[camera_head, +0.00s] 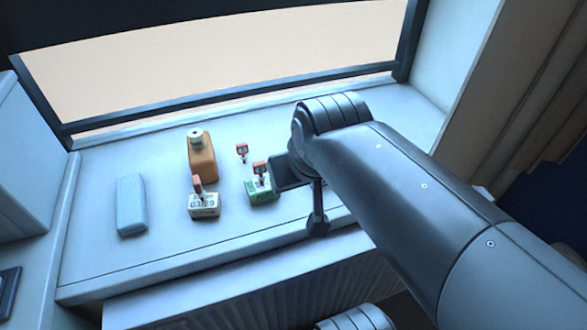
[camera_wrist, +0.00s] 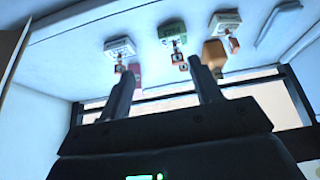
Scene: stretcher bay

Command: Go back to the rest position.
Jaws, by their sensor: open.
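My gripper (camera_wrist: 162,68) is open, with its two dark fingers apart and nothing between them in the wrist view. In the head view the dark end of my arm (camera_head: 290,172) is over the right part of the shelf, beside a green box (camera_head: 263,191). The green box also shows in the wrist view (camera_wrist: 172,29). A red-topped piece stands at the green box. My arm hides part of the shelf's right side, and the fingertips are hard to make out in the head view.
On the white shelf (camera_head: 105,255) are a light blue pack (camera_head: 131,205), an orange bottle (camera_head: 202,158), a white box (camera_head: 204,206) and a small red-topped piece (camera_head: 242,152). The wrist view shows another white box (camera_wrist: 120,47) and a pink thing (camera_wrist: 135,72). A dark-framed window is behind.

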